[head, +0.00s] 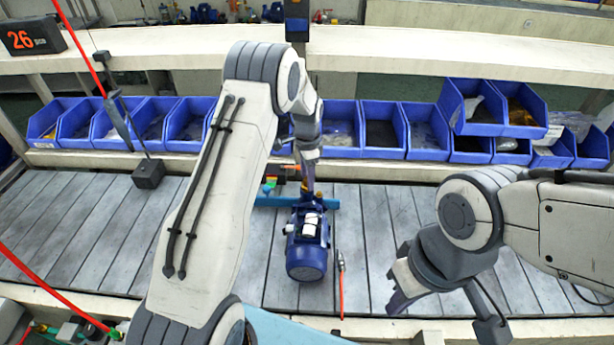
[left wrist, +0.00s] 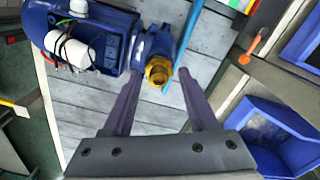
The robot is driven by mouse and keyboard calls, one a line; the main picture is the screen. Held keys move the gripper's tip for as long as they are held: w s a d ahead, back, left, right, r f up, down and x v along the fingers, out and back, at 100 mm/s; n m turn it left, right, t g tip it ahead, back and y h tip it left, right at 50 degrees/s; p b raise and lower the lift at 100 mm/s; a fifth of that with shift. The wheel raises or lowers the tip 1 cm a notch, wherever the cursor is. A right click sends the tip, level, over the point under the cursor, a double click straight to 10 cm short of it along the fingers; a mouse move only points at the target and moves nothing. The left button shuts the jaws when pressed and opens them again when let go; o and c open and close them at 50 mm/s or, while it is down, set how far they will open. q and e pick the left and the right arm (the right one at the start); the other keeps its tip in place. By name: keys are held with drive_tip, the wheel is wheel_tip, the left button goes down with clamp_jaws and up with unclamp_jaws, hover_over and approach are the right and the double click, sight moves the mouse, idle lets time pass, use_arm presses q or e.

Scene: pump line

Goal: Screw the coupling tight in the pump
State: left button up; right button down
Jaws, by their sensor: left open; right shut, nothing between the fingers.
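The pump (head: 307,245) is a dark blue motor unit with a white cylinder on top, lying on the grey slatted bench. The brass coupling (left wrist: 158,72) sits at the pump's end in the left wrist view. My left gripper (left wrist: 158,78) is open, with one finger on either side of the coupling. Visible gaps lie between the fingers and the brass. In the head view my left gripper (head: 308,185) points down at the pump's far end and partly hides the coupling. My right gripper (head: 398,300) is shut and empty, above the bench right of the pump.
A blue bar (head: 268,201) lies behind the pump. A thin tool with a red hose (head: 341,275) lies just right of it. Several blue bins (head: 338,128) line the back edge. A black block (head: 148,174) stands on the left. The bench is clear at far left.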

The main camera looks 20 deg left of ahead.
use_arm(q)
drive_tip(key=shift+n, duration=0.9)
drive_tip(key=n, duration=0.3)
drive_tip(key=shift+n, duration=0.3)
drive_tip(key=shift+s, duration=0.1)
clamp_jaws()
drive_tip(key=shift+f+m, duration=0.1)
drive_tip(key=shift+m, duration=1.7)
